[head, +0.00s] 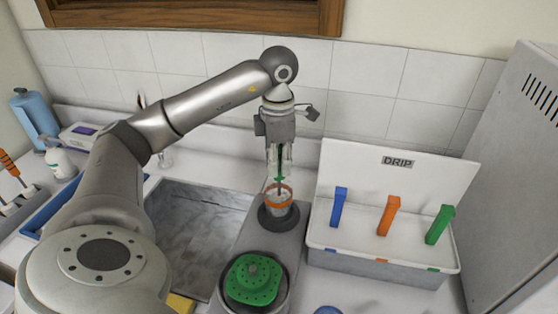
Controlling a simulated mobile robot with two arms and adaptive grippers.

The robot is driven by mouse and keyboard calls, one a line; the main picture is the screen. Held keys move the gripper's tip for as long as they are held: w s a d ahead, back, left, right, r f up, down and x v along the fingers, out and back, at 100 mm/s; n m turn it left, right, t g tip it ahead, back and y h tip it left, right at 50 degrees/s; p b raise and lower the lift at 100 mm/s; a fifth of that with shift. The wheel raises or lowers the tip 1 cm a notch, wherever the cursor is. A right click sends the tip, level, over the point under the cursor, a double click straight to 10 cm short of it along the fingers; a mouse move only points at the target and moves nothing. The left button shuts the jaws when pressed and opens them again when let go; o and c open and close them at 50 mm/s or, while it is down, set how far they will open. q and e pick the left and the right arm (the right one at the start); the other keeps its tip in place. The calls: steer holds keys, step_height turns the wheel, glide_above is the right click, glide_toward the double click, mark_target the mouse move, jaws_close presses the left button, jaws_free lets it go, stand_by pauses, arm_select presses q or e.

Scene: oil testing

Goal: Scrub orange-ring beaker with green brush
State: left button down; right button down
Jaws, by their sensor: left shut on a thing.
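The orange-ring beaker (276,202) is clear, with an orange band near its rim. It stands upright in a dark round holder on a grey base right of the sink. My left gripper (279,166) is directly above the beaker, pointing down, shut on the green brush (280,176). The brush hangs upright, and its lower end appears to reach into the beaker's mouth. Whether its tip touches the bottom or wall cannot be told. My right gripper is out of view.
A green perforated disc (252,280) sits at the front of the grey base. A grey sink (200,225) lies to the left. A white DRIP rack (390,262) with blue, orange and green pegs stands close on the right. A tall grey cabinet (515,190) bounds the far right.

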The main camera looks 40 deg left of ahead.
arm_select(q)
steer(key=shift+r, duration=0.1)
step_height(320, 180, up, 4)
steer(key=p, duration=0.3)
steer(key=shift+s+r+p, duration=0.1)
steer(key=shift+r+p, duration=0.15)
steer(key=shift+p, duration=0.05)
step_height(320, 180, up, 6)
steer(key=p, duration=0.4)
steer(key=shift+p, duration=0.4)
steer(key=shift+f, duration=0.1)
